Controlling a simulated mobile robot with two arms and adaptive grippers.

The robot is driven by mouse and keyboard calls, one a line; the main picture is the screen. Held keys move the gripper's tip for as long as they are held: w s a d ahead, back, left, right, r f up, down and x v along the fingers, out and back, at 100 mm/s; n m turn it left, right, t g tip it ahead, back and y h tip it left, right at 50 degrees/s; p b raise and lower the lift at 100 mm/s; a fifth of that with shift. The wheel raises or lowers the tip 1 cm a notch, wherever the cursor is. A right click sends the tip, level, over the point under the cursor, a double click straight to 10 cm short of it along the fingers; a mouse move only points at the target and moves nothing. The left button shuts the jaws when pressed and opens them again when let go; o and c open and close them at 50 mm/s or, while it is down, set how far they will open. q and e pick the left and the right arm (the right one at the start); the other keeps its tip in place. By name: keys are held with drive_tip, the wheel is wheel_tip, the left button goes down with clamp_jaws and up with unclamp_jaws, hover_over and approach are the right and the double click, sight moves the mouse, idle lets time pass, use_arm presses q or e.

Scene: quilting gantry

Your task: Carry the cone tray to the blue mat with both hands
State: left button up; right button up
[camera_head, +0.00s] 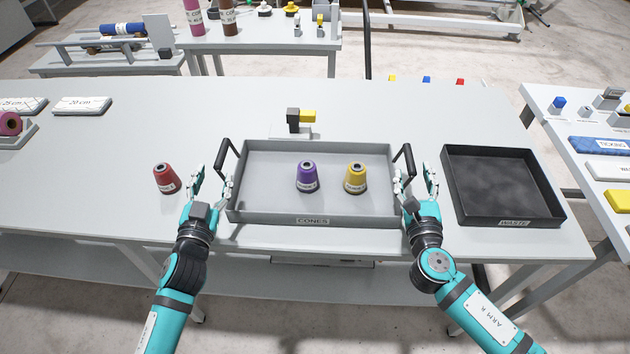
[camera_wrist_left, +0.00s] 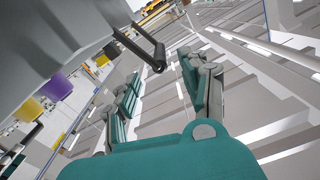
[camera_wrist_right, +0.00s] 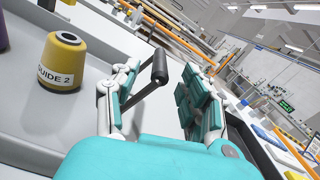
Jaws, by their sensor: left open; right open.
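The grey cone tray (camera_head: 262,178), labelled CONES, sits on the white table with a purple cone (camera_head: 307,178) and a yellow cone (camera_head: 355,178) upright in it. It has black handles on its left side (camera_head: 225,155) and right side (camera_head: 404,158). My left gripper (camera_head: 211,181) is open at the left handle, which also shows in the left wrist view (camera_wrist_left: 145,45). My right gripper (camera_head: 416,180) is open at the right handle; the right wrist view shows that handle (camera_wrist_right: 158,68) between the spread fingers. I cannot make out a blue mat.
A red cone (camera_head: 164,178) stands left of the tray, close to my left gripper. A dark WASTE tray (camera_head: 503,200) lies to the right. A small grey and yellow device (camera_head: 297,122) stands behind the cone tray. The table's far strip is mostly clear.

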sight(220, 155)
use_arm(q)
drive_tip(key=w, duration=0.7)
drive_tip(key=shift+w+d, duration=0.15)
drive_tip(key=shift+d, duration=0.1)
use_arm(e)
drive_tip(key=w, duration=0.7)
drive_tip(key=shift+w+d, duration=0.15)
drive_tip(key=shift+d, duration=0.05)
use_arm(q)
clamp_jaws()
use_arm(e)
clamp_jaws()
use_arm(q)
drive_tip(key=shift+r, duration=0.1)
